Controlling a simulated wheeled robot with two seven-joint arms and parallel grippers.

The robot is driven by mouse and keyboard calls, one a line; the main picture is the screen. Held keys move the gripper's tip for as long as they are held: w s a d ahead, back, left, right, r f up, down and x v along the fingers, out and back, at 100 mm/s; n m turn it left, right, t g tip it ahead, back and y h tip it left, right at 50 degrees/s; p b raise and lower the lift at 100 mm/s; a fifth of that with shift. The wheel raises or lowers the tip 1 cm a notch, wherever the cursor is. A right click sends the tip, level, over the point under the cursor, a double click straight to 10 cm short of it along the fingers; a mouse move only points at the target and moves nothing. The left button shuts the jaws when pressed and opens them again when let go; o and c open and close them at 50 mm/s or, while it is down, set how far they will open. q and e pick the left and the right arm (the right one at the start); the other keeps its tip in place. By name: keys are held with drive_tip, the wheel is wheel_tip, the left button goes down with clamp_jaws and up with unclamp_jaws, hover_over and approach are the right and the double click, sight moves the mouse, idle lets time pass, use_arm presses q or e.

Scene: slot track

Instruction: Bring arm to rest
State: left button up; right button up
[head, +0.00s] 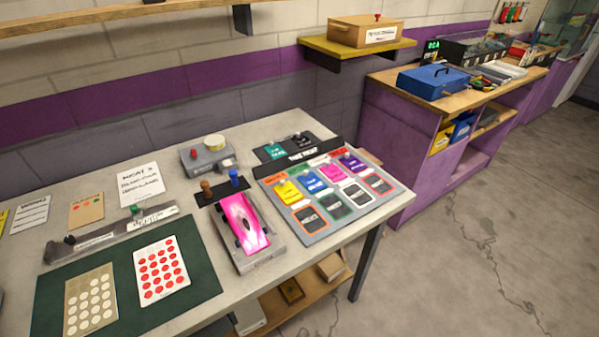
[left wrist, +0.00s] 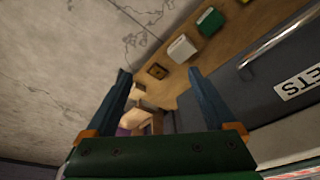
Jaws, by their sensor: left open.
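My left gripper (left wrist: 158,71) shows in the left wrist view, with two dark blue fingers spread apart and nothing between them. The wrist view looks past the fingers at the concrete floor, a wooden shelf (left wrist: 172,78) with small boxes, and a dark grey front with a metal handle (left wrist: 276,42). Neither of my arms shows in the head view. My right gripper is in neither view.
In the head view, a grey table (head: 190,205) holds a pink slot car (head: 243,222), a board with coloured cards (head: 340,188), a green mat (head: 205,278) and dotted sheets. A purple cabinet (head: 395,140) stands behind right. Concrete floor (head: 470,250) is clear at right.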

use_arm(q)
drive_tip(key=s+f+g+b, duration=0.1)
drive_tip(key=s+f+b, duration=0.3)
drive_tip(key=f, duration=1.2)
drive_tip(key=s+a+f+g+b, duration=0.1)
drive_tip(key=s+a+f+b, duration=0.1)
drive_tip(key=s+f, duration=0.8)
drive_tip(key=shift+s+a+f+b, duration=0.2)
drive_tip(key=shift+s+f+b, duration=0.1)
drive_tip(key=shift+b, duration=0.15)
